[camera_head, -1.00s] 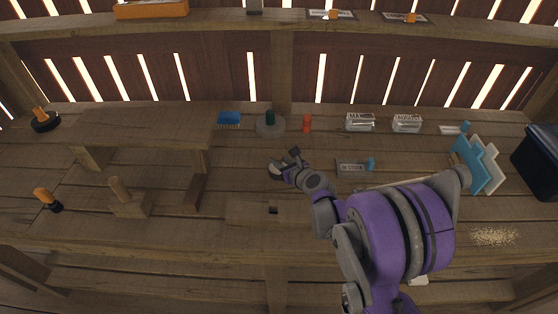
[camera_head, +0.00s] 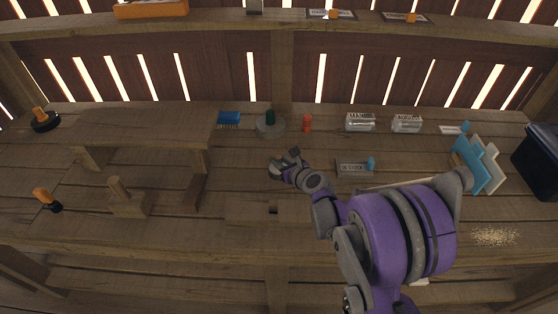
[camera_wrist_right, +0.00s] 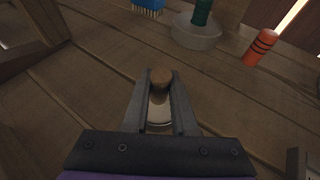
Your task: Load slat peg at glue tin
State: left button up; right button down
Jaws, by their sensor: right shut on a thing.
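My right gripper (camera_head: 284,161) is over the middle of the bench and shut. In the right wrist view, the gripper (camera_wrist_right: 159,88) has its fingers on either side of a round-topped wooden peg (camera_wrist_right: 160,76). A pale, rounded shape shows between the fingers, nearer the palm; I cannot tell whether it is part of the peg. A low grey round tin (camera_head: 270,129) with a green upright piece stands just behind the gripper, apart from it. It also shows at the top of the wrist view (camera_wrist_right: 196,36). My left gripper is not in view.
An orange cylinder (camera_head: 307,123) and a blue brush (camera_head: 229,119) flank the tin. A board with a square hole (camera_head: 245,211) lies in front. A raised wooden shelf (camera_head: 150,125) and a block with a peg (camera_head: 129,205) are left. Glass boxes (camera_head: 360,122) stand right.

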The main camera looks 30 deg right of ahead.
aim_at(279, 157)
jog(key=shift+r+p, duration=2.05)
jog(key=shift+r, duration=1.4)
